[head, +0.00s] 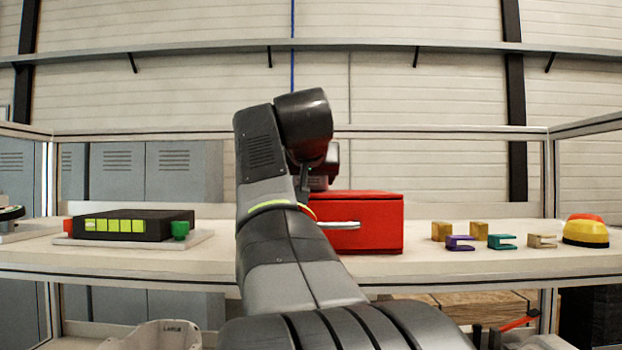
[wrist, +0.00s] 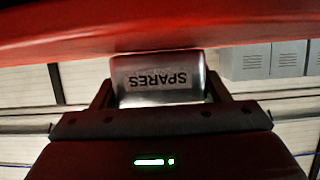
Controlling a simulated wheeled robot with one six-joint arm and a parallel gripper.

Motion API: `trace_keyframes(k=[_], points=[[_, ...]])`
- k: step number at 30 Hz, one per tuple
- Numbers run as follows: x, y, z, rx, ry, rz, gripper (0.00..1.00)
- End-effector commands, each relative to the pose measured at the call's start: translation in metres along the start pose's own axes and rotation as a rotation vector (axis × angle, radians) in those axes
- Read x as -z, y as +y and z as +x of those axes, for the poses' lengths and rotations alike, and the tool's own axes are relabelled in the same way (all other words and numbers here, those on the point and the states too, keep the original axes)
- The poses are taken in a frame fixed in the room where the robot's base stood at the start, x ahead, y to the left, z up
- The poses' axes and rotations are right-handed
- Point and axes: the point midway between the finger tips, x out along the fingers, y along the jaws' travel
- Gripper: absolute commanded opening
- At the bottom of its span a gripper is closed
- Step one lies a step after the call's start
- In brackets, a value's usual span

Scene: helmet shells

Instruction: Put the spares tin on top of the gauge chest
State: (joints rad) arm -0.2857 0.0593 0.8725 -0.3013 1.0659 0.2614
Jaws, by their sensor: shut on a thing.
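The silver spares tin (wrist: 150,80), with its SPARES lettering upside down in the wrist view, sits between the two fingers of my gripper (wrist: 158,88), which is shut on it. The gauge chest is a red box (head: 372,226) with a silver handle, standing on the bench behind my arm in the head view. Its red surface (wrist: 150,28) fills the top of the wrist view, right by the tin's edge. I cannot tell whether the tin touches it. In the head view my arm hides the tin, most of the gripper and the chest's left part.
On the bench (head: 480,264), a black unit with yellow-green blocks (head: 120,225) lies left on a pale board. Several small coloured clips and blocks (head: 502,242) and a yellow-and-red button (head: 586,231) stand right. A shelf rail (head: 420,46) runs along the back wall.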

Motion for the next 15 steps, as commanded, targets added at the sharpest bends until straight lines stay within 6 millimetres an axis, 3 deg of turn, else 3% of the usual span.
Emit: trace_keyframes(k=[7,8,10,11,15], points=[[-0.0033,0.0001,0.0012,0.000,0.000,0.000,0.45],[-0.0026,0.0000,0.0009,0.000,0.000,0.000,0.72],[-0.0021,0.0000,0.0007,0.000,0.000,0.000,0.86],[-0.0021,0.0000,0.0008,0.000,0.000,0.000,0.90],[-0.0021,0.0000,0.0008,0.000,0.000,0.000,0.90]])
